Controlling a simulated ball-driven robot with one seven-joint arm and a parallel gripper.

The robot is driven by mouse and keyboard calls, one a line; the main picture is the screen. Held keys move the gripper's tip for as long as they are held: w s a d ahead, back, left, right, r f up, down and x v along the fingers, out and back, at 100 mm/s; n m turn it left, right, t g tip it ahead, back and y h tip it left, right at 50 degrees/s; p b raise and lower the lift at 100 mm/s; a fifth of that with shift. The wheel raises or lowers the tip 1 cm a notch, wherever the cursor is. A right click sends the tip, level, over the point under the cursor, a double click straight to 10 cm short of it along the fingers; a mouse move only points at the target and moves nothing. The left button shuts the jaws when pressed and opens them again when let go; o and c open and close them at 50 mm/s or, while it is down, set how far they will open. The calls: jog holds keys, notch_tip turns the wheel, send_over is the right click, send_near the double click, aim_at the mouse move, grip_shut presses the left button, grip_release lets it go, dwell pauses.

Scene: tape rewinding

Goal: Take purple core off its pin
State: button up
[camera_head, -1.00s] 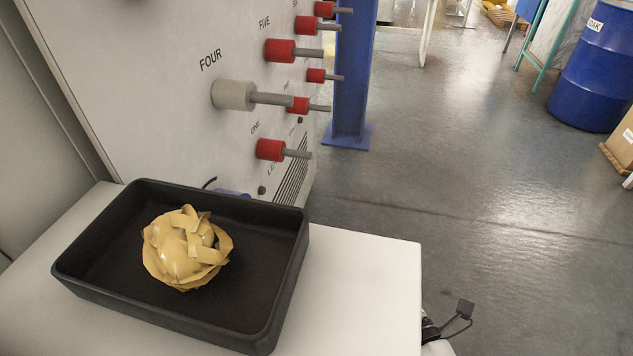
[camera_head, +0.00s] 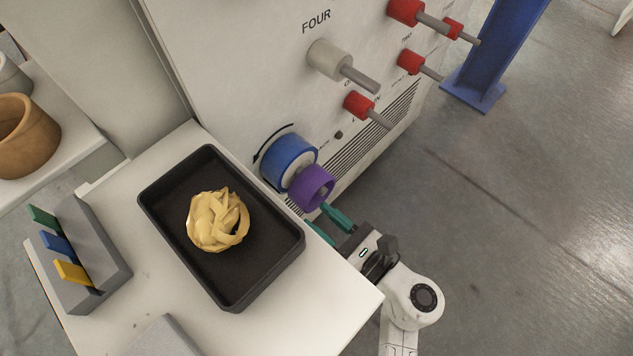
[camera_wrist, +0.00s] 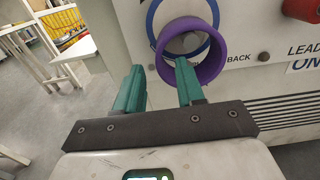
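The purple core (camera_head: 312,188) is a short hollow ring. It sits in front of a blue and white roll (camera_head: 288,160) low on the machine's panel, around a grey pin. In the wrist view the purple core (camera_wrist: 219,62) fills the upper middle. My gripper (camera_head: 328,222), with green fingers, is open in front of and just below the core. In the wrist view my gripper (camera_wrist: 160,65) has its right fingertip overlapping the ring's lower-left opening and its left fingertip outside the ring to the left. I cannot tell whether they touch it.
A black tray (camera_head: 165,205) with crumpled tan tape (camera_head: 218,222) stands on the white table left of my gripper. Red cores (camera_head: 359,104) and a pale core (camera_head: 329,58) on pins stick out above. A grey holder (camera_head: 100,245) with coloured tabs stands left.

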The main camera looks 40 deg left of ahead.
aim_at(306, 209)
jog(key=shift+w+a+f, duration=0.1)
jog(key=shift+w+a, duration=0.05)
jog(key=shift+a, duration=3.2)
jog(key=shift+c, duration=0.4)
grip_shut()
